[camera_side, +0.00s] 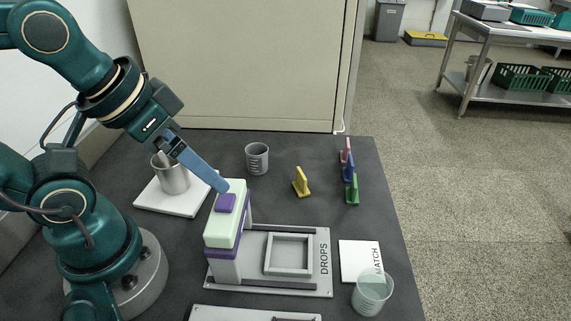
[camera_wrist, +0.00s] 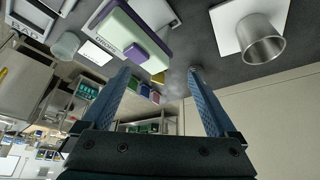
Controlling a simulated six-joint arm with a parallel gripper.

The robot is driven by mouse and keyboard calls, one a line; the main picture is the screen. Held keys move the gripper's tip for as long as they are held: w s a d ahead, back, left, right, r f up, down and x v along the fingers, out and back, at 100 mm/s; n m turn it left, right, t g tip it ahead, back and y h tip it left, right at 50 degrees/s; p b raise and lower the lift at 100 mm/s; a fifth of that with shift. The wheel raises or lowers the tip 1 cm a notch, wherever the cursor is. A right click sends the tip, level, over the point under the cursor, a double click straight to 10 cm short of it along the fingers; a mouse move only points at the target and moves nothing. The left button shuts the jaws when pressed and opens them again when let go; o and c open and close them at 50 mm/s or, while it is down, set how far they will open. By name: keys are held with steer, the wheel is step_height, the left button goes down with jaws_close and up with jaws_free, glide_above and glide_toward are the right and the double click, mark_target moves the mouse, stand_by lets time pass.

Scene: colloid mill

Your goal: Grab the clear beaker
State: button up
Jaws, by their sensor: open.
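A clear beaker (camera_side: 371,294) with pale contents stands at the front right of the bench, by the MATCH card. It also shows in the wrist view (camera_wrist: 67,45) at upper left. A second see-through, greyish beaker with marks (camera_side: 257,158) stands at the back, behind the device. My gripper (camera_side: 223,187) is open and empty, its tips appearing near the top of the white and purple device (camera_side: 224,228) in the side view. In the wrist view my gripper (camera_wrist: 160,72) shows two blue fingers spread apart. Both beakers are apart from the fingers.
A metal cup (camera_side: 172,178) stands on a white plate (camera_side: 184,205) at left. A yellow piece (camera_side: 301,183) and several coloured pieces stand at back right. The DROPS plate (camera_side: 322,285) and MATCH card (camera_side: 353,258) lie at front. Bare bench lies between them.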

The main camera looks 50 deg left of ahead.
steer(key=w+d+r+n+g+h, duration=0.2)
steer(key=w+d+r+n+h, duration=0.2)
steer(key=d+r, duration=0.15)
steer(key=n+g+h, duration=0.6)
steer(key=g+h, duration=0.1)
steer(key=g, duration=0.1)
glide_above(366, 272)
steer(key=w+a, duration=0.3)
step_height(366, 272, down, 10)
steer(key=f, duration=0.2)
steer(key=s+f+n+g, duration=0.1)
steer(key=f, duration=0.2)
steer(key=d+f+g, duration=0.1)
steer(key=f, duration=0.2)
steer(key=shift+s+f+n+h, duration=0.15)
steer(key=shift+f+n+h, duration=0.1)
steer(key=shift+n+h, duration=0.05)
steer(key=shift+x, duration=2.6)
steer(key=shift+a, duration=0.1)
steer(key=c, duration=1.5)
steer(key=shift+o, duration=0.2)
steer(key=shift+r, duration=0.1)
